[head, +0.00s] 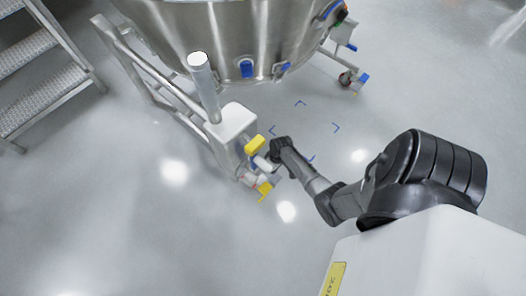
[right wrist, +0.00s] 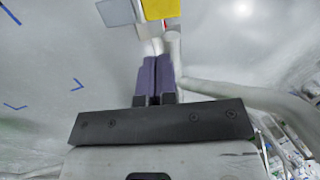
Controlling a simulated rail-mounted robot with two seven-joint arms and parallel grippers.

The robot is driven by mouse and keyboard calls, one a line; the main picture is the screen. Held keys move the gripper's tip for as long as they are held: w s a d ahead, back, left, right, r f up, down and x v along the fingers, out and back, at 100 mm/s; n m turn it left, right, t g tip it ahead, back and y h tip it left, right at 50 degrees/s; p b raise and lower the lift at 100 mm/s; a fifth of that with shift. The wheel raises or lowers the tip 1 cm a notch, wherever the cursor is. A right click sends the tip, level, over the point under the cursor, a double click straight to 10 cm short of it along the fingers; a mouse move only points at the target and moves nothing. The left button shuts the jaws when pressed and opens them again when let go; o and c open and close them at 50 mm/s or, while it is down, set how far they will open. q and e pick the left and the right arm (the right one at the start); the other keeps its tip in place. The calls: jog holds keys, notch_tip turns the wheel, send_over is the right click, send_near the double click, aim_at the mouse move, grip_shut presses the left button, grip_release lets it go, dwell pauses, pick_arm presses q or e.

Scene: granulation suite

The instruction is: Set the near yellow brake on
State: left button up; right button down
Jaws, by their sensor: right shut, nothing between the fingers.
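Two yellow parts show at the near end of a wheeled steel frame in the head view: an upper yellow block (head: 255,145) beside a white box, and a lower yellow pedal (head: 265,188) close to the floor by the caster. I cannot tell for sure which is the near brake. My right gripper (head: 264,164) is beside them, partly hidden by its own wrist. In the right wrist view its purple fingers (right wrist: 157,78) are shut with nothing between them. A yellow plate (right wrist: 160,8) shows ahead of the fingertips. My left gripper is out of view.
A large steel vessel (head: 225,35) stands at the top of the head view. A white box (head: 232,122) with an upright post (head: 203,80) is joined to the frame's rails (head: 160,75). Metal steps (head: 45,95) are at the left. The floor in front is clear, with blue corner marks.

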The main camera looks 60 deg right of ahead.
jog(key=b, duration=0.9)
send_near(264, 188)
jog(key=shift+y, duration=0.3)
jog(key=x, duration=0.6)
jog(key=shift+d+f, duration=0.1)
jog(key=shift+d, duration=0.05)
pick_arm(q)
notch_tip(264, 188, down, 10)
jog(key=b, duration=0.1)
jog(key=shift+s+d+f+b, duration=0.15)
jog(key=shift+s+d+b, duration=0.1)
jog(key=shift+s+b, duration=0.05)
pick_arm(e)
jog(key=shift+f, duration=0.65)
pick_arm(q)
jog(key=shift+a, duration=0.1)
